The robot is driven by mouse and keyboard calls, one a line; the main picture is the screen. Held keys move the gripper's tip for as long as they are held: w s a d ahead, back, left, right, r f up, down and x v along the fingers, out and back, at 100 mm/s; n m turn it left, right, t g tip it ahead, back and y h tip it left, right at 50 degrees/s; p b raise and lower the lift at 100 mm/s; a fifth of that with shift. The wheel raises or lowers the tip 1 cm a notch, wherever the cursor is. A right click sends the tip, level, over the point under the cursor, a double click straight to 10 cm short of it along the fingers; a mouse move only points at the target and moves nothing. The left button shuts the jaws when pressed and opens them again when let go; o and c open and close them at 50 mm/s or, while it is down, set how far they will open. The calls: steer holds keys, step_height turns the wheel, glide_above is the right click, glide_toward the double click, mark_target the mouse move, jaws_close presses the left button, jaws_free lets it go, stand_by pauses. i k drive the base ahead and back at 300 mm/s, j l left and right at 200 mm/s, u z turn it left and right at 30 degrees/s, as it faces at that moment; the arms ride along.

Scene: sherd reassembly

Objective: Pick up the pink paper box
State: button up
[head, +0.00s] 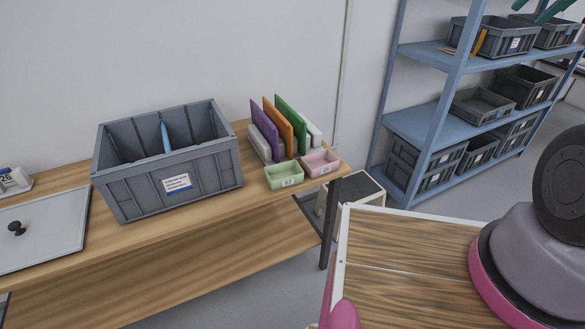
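The pink paper box (321,163) is small, open-topped and shallow, with a small label on its front. It stands at the right end of the wooden table (220,215) in the head view, near the table's edge. A similar light green box (284,176) stands close beside it on the left. My gripper is not in view, so I cannot see whether it is open or holds anything.
A rack of purple, orange and green folders (279,130) stands just behind the boxes. A large grey crate (172,202) stands to their left, and a grey board (45,230) lies further left. A blue shelf (423,122) with grey bins stands at the right.

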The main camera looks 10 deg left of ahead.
mark_target(318, 163)
steer(key=i+j+u, duration=0.1)
steer(key=u, duration=0.3)
steer(key=i+u, duration=0.2)
steer(key=u, duration=0.2)
steer(key=i+u, duration=0.2)
steer(key=u, duration=0.25)
steer(key=i, duration=0.1)
